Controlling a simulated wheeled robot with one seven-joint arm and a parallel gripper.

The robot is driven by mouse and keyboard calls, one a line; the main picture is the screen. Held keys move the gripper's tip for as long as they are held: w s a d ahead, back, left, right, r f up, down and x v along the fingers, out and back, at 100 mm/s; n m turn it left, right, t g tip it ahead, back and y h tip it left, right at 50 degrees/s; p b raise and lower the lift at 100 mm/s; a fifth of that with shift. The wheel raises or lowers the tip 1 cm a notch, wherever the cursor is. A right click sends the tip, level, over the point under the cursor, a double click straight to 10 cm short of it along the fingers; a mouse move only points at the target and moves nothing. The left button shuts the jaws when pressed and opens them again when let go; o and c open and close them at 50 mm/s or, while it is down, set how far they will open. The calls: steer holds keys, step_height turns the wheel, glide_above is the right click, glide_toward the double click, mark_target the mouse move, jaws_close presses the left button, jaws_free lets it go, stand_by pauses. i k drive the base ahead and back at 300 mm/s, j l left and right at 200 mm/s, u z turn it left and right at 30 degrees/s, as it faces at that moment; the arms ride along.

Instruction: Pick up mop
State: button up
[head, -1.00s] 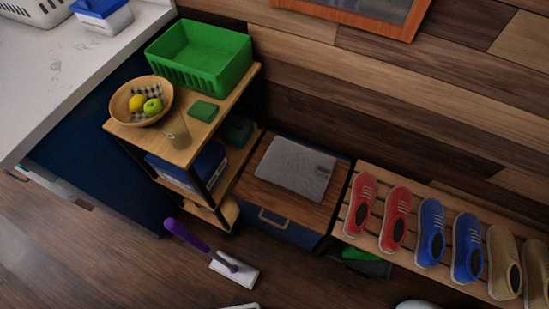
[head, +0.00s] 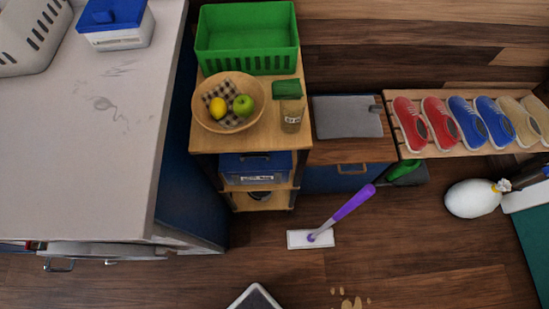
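The mop (head: 349,204) has a short purple handle and a flat white rectangular head (head: 311,239). Its head lies on the wooden floor in front of the shelf unit. Its handle slants up and to the right, toward the front of the blue cabinet. Nothing is touching the handle that I can see. My gripper is not in the head view.
A shelf unit (head: 206,140) with a bowl, jar and green basket stands behind the mop. A counter (head: 90,160) fills the left. A shoe rack (head: 470,148) and white bag (head: 471,198) are right.

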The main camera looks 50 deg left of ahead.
mark_target(324, 236)
steer(key=k+j+u, duration=0.15)
steer(key=k+j, duration=0.65)
steer(key=k, duration=0.15)
steer(key=z, duration=1.8)
steer(key=u, duration=1.8)
steer(key=i+j+z, duration=0.15)
steer(key=j, duration=0.15)
steer(key=i+j+z, duration=0.1)
steer(key=j, duration=0.25)
steer(key=i+j+z, duration=0.15)
steer(key=j, duration=0.2)
steer(key=k+l, duration=0.05)
